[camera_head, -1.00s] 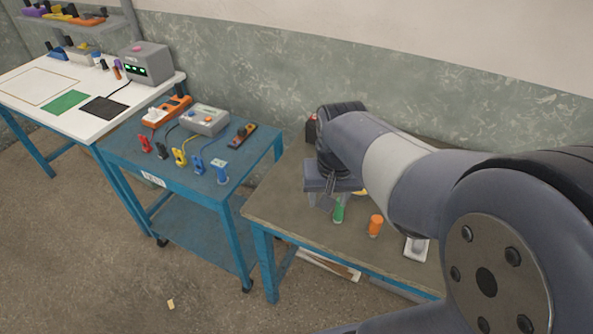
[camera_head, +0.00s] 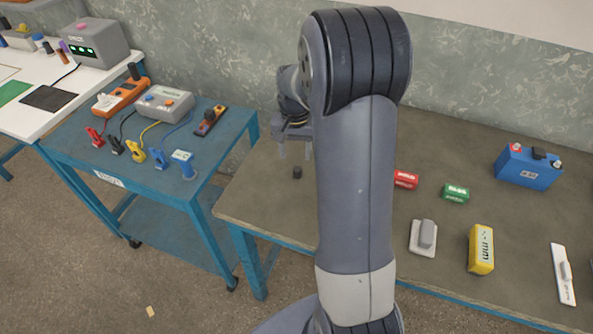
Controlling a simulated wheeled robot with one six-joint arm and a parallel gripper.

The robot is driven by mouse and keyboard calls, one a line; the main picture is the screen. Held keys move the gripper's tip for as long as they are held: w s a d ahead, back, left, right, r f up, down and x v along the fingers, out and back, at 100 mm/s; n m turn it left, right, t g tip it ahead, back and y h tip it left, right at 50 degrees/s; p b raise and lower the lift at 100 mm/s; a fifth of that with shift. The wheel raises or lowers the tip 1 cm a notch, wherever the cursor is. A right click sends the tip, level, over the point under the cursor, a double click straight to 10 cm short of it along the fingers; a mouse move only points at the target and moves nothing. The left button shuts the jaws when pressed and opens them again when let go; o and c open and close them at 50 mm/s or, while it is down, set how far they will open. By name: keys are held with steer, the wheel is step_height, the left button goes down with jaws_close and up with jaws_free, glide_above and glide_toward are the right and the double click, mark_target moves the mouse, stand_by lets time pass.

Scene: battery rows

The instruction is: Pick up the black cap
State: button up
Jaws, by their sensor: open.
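A small black cap (camera_head: 297,172) stands on the brown tabletop, near the table's left end. My gripper (camera_head: 295,152) is just above and behind it in the picture, pointing down, with its two pale fingers apart and nothing between them. The gripper does not appear to touch the cap. My arm hides part of the table to the right of the cap.
Right of my arm on the brown table (camera_head: 450,225) lie a red block (camera_head: 405,179), green block (camera_head: 455,193), yellow block (camera_head: 481,249), blue battery (camera_head: 528,166) and white switch-like pieces. A blue cart (camera_head: 130,172) with clips and a meter (camera_head: 165,103) stands left.

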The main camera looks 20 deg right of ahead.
mark_target(297, 168)
steer(key=shift+s+d+f, duration=0.1)
steer(key=shift+s+f, duration=0.05)
steer(key=shift+f, duration=1.25)
steer(key=shift+s+d+f, duration=0.1)
steer(key=shift+f, duration=1.25)
steer(key=shift+c, duration=0.2)
steer(key=c, duration=1)
